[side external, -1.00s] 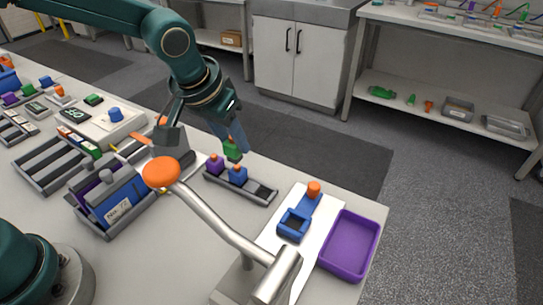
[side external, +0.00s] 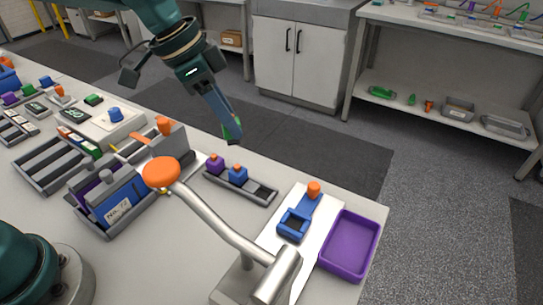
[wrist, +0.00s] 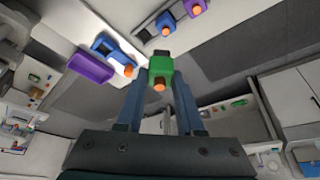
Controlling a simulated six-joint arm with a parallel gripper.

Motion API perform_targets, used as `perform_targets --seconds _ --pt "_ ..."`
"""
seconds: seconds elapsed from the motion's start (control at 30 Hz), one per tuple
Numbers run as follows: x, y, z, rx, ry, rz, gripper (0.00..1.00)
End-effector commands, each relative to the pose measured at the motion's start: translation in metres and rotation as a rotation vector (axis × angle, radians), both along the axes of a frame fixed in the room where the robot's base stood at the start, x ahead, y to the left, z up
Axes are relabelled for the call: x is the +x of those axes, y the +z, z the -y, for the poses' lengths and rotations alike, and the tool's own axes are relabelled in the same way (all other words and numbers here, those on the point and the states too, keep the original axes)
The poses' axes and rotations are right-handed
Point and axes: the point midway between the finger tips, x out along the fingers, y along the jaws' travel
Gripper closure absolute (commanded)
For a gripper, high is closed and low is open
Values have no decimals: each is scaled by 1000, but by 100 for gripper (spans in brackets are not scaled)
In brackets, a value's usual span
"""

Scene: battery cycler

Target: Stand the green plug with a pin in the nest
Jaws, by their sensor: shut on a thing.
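My gripper (side external: 234,134) is shut on the green plug (side external: 227,130) and holds it in the air above and beyond the dark plug rack (side external: 262,192). In the wrist view the green plug (wrist: 160,65) sits between the fingertips, with an orange-brown pin end (wrist: 159,85) towards the camera. In the side view the fingers hide most of the plug. A blue fixture with a dark square pocket (side external: 293,224), seemingly the nest, stands on a white board at the front right. It also shows in the wrist view (wrist: 112,48).
The rack holds a purple plug (side external: 215,164) and a blue plug (side external: 237,175). A purple tray (side external: 350,245) lies right of the blue fixture, which has an orange knob (side external: 314,188).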

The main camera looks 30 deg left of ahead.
Motion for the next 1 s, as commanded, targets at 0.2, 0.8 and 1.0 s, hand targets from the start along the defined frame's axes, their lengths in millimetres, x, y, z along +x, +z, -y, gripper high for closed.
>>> perform_targets --seconds 0.2,0.8,1.0 --pt "-7 -6 78 0 -540 0 100" --pt "-33 -41 142 1 -808 -1 100" --pt "-33 -59 142 1 -808 -3 100"
